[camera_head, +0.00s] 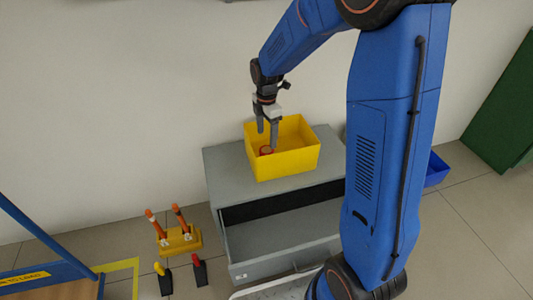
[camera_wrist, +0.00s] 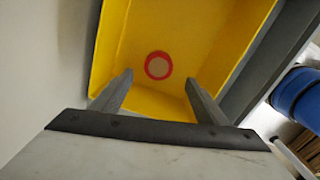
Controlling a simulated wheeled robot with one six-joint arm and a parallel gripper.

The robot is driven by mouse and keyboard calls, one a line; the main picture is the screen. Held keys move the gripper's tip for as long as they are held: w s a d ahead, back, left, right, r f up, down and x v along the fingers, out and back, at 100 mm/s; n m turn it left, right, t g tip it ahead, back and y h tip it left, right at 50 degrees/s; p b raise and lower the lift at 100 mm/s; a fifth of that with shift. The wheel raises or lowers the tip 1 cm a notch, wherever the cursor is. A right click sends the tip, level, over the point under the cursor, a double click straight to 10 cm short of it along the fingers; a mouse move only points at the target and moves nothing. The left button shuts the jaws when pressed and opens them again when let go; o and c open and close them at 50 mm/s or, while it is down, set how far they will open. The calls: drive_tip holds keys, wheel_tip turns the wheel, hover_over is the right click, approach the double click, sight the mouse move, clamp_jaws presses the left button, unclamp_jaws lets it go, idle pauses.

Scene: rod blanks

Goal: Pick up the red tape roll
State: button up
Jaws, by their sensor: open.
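The red tape roll (camera_wrist: 158,65) lies in the yellow bin, seen as a red ring from above in the wrist view. It also shows small in the head view (camera_head: 266,150), near the bin's left side. The yellow bin (camera_head: 290,166) stands on top of the grey cabinet (camera_head: 225,172). My gripper (camera_head: 267,138) points down at the bin's left part. In the wrist view its two fingers (camera_wrist: 158,85) are spread apart with nothing between them. The roll appears just beyond the fingertips, apart from them.
The cabinet has an open drawer (camera_head: 285,238) below the bin. On the floor to the left are a yellow block (camera_head: 180,241) with orange-handled tools and two small items. A blue bin (camera_head: 436,170) sits at right. A wall (camera_head: 110,110) rises behind the cabinet.

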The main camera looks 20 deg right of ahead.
sight(267, 150)
drive_tip(key=shift+w+d+f, duration=0.1)
drive_tip(key=shift+w+f, duration=0.05)
drive_tip(key=shift+f, duration=3.45)
drive_tip(key=shift+c, duration=0.3)
drive_tip(key=c, duration=1.1)
